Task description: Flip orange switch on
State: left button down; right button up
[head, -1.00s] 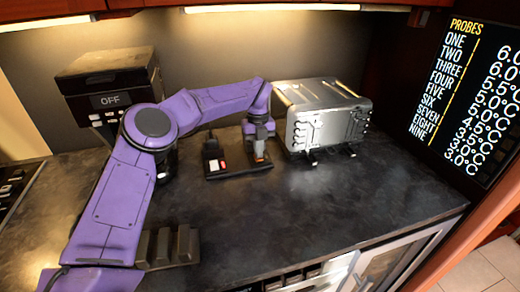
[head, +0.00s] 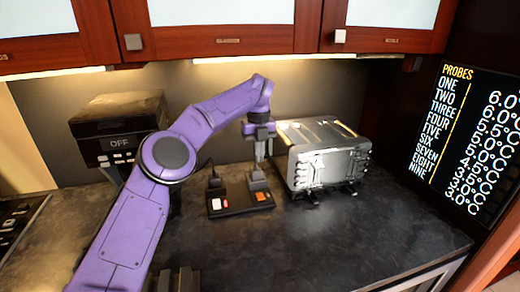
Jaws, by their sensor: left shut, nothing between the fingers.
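A black switch base (head: 240,206) lies on the dark counter left of the toaster. The orange switch (head: 262,196) is at its right end and is partly lit orange. A white and red switch (head: 219,204) is at its left end. A dark plug-like block stands behind each switch. My left gripper (head: 260,160) points down just above and behind the orange switch, with its fingers shut and empty. I cannot tell whether the fingertips touch the block below them.
A metal toaster (head: 326,158) stands close to the right of my left gripper. A dark machine reading OFF (head: 120,125) stands at the left. Cabinets (head: 230,30) hang above. A probe display (head: 480,130) is on the right. The front right counter is clear.

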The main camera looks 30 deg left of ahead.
pick_arm(q)
jog(key=shift+a+r, duration=0.1)
jog(key=shift+r, duration=0.6)
jog(key=b, duration=0.2)
send_near(262, 199)
jog(key=shift+g+h, duration=0.3)
notch_tip(262, 199, down, 7)
jog(key=shift+a+p, duration=0.15)
jog(key=shift+p, duration=0.95)
